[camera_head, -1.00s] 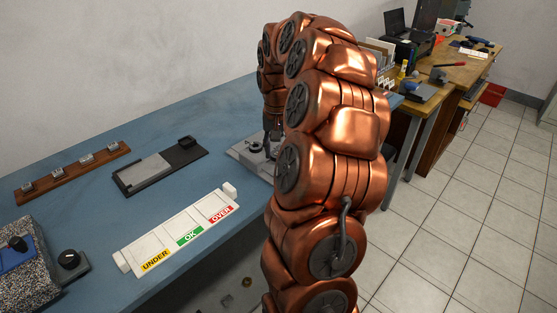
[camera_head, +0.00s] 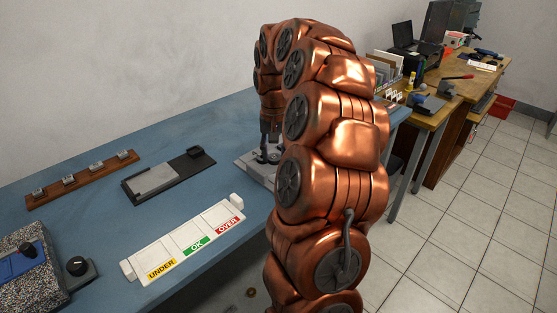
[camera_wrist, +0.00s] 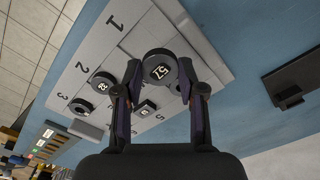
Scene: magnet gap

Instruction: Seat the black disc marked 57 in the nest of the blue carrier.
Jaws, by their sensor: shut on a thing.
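The black disc marked 57 (camera_wrist: 160,68) is between the two fingertips of my gripper (camera_wrist: 159,72) in the wrist view. The gripper is shut on it, with its number facing the camera. It is over the grey numbered plate (camera_wrist: 112,40); I cannot tell whether it still touches the plate. In the head view my gripper (camera_head: 270,146) is at the grey plate (camera_head: 246,163), partly hidden by my arm. A blue carrier (camera_head: 17,265) with a dark knob-like part lies on a speckled block at the left edge. Its nest cannot be made out.
Other dark discs (camera_wrist: 102,85) sit on the plate. A white UNDER/OK/OVER tray (camera_head: 187,238), a dark fixture with a grey slab (camera_head: 157,181), a wooden rack (camera_head: 85,180) and a black knob (camera_head: 77,266) stand on the blue bench. Bare bench lies between them.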

